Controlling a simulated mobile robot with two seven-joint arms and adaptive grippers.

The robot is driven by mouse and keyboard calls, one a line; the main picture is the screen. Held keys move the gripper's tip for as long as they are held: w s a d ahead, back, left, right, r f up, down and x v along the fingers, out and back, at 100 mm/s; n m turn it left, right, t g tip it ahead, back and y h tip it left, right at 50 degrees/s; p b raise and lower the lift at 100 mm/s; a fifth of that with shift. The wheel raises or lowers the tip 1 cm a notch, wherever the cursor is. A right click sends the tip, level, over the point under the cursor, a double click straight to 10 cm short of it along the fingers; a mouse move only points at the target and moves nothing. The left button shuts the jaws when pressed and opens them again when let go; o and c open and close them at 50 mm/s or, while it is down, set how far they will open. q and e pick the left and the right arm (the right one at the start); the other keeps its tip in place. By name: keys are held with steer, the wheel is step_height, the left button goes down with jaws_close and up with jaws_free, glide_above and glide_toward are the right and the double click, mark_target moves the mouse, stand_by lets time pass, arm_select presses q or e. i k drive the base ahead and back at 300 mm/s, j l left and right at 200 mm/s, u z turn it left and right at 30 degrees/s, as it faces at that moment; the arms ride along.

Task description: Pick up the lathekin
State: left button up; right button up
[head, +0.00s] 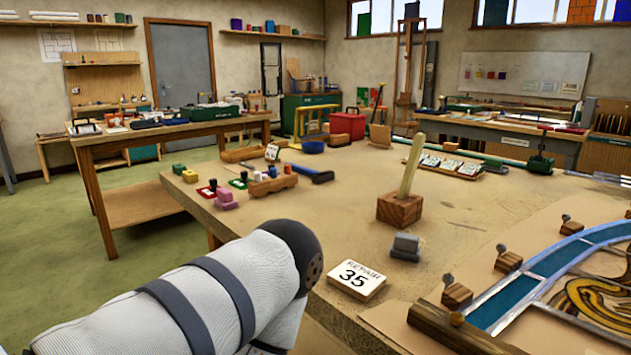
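A pale, flat wooden stick (411,165), which looks like the lathekin, stands nearly upright and slightly tilted in a reddish-brown wooden block (400,209) on the workbench. Its lower end is hidden inside the block. My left arm, in a white sleeve with dark bands, comes in at the lower left, left of the block and apart from it. No fingers of my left gripper show. My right arm and gripper are out of view.
A leaded panel (565,290) with wooden stops fills the right. A blue-headed hammer (311,174) and small coloured blocks (226,200) lie left. The bench (490,215) is bare right of the block.

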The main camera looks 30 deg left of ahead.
mark_target(417, 145)
steer(key=u, duration=0.5)
steer(key=z, duration=1.5)
steer(key=u, duration=1.5)
steer(key=j, duration=0.1)
